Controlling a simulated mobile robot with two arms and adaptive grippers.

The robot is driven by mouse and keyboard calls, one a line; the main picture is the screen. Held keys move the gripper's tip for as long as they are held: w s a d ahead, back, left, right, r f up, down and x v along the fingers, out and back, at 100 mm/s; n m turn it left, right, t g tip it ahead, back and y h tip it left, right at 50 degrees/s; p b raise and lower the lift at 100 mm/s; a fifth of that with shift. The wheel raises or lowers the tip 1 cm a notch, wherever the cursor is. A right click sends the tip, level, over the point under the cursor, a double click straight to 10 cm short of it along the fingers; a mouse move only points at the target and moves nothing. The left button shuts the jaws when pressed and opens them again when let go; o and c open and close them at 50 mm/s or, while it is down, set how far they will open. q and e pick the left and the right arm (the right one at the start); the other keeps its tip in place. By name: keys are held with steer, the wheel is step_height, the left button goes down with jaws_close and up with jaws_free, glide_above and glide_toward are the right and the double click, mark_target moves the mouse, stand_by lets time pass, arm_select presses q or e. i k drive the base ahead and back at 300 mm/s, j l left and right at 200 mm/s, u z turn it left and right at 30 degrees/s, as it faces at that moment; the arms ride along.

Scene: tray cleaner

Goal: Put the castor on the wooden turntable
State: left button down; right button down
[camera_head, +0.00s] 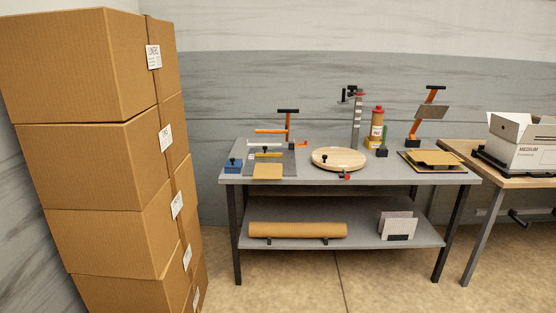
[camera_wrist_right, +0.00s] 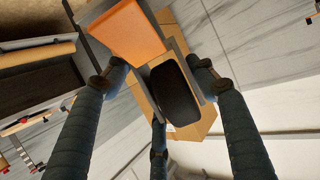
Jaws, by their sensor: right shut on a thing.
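In the right wrist view, my right gripper (camera_wrist_right: 160,85) is shut on the castor (camera_wrist_right: 175,95), whose black wheel shows between the blue-grey fingers. Grey metal flanks the wheel. An orange panel shows above it, and I cannot tell whether it belongs to the castor. Neither gripper shows in the head view.
A tall stack of cardboard boxes (camera_head: 95,165) stands at the left. The grey workbench (camera_head: 385,176) also holds a glue-like bottle (camera_head: 377,125), clamps and a blue block (camera_head: 233,166). A wooden table with a white carton (camera_head: 520,148) stands at the right. Floor in front is clear.

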mark_target(338, 155)
steer(key=i, duration=1)
steer(key=i+j+z, duration=0.15)
steer(key=i, duration=0.85)
steer(key=i+j+z, duration=0.2)
steer(key=i, duration=0.2)
steer(key=i+z, duration=0.25)
steer(key=i+j+z, duration=0.2)
steer(key=i, duration=0.3)
steer(key=i+j, duration=0.3)
steer(key=i, duration=0.15)
